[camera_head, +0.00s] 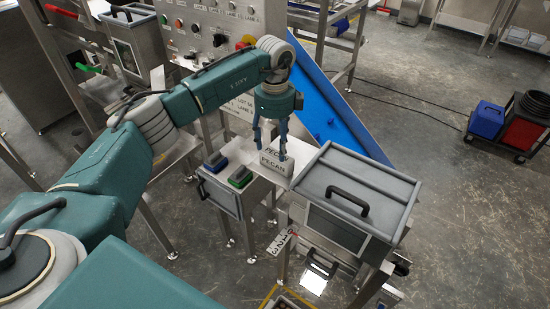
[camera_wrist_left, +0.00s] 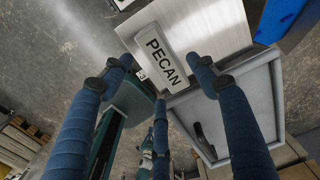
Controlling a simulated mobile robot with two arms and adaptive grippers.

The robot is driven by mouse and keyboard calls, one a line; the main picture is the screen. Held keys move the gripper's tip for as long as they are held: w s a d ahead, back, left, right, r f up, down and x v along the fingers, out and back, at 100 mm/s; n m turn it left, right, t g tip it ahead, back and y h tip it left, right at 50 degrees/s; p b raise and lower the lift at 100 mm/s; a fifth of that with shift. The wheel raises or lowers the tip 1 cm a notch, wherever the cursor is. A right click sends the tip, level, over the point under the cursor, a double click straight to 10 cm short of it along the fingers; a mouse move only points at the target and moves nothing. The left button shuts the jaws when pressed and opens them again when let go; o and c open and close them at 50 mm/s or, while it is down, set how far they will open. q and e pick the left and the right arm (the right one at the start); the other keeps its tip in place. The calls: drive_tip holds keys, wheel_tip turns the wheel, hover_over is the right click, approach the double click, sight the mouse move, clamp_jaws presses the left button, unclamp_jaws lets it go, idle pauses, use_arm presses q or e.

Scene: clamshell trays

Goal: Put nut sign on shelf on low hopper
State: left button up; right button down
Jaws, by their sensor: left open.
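The nut sign (camera_head: 272,163) is a small white tent-shaped sign reading PECAN, standing on a metal shelf (camera_head: 236,151). It also shows in the left wrist view (camera_wrist_left: 165,58), beyond the fingertips. My left gripper (camera_head: 271,147) is open, with its blue fingers pointing down over the sign. In the left wrist view the sign lies between and ahead of the spread fingers (camera_wrist_left: 160,74); whether they touch it I cannot tell. A low steel hopper (camera_head: 396,180) with a grey lid and black handle (camera_head: 347,198) stands to the right of the shelf. My right gripper is not in view.
A blue chute (camera_head: 325,110) slopes behind. A control panel (camera_head: 215,30) stands at the back. The floor at right is open, with a cart (camera_head: 515,125) farther off.

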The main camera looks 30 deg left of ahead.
sight(275, 156)
use_arm(q)
wheel_tip(275, 156, up, 5)
drive_tip(key=shift+r+b, duration=0.2)
drive_tip(key=shift+b, duration=0.3)
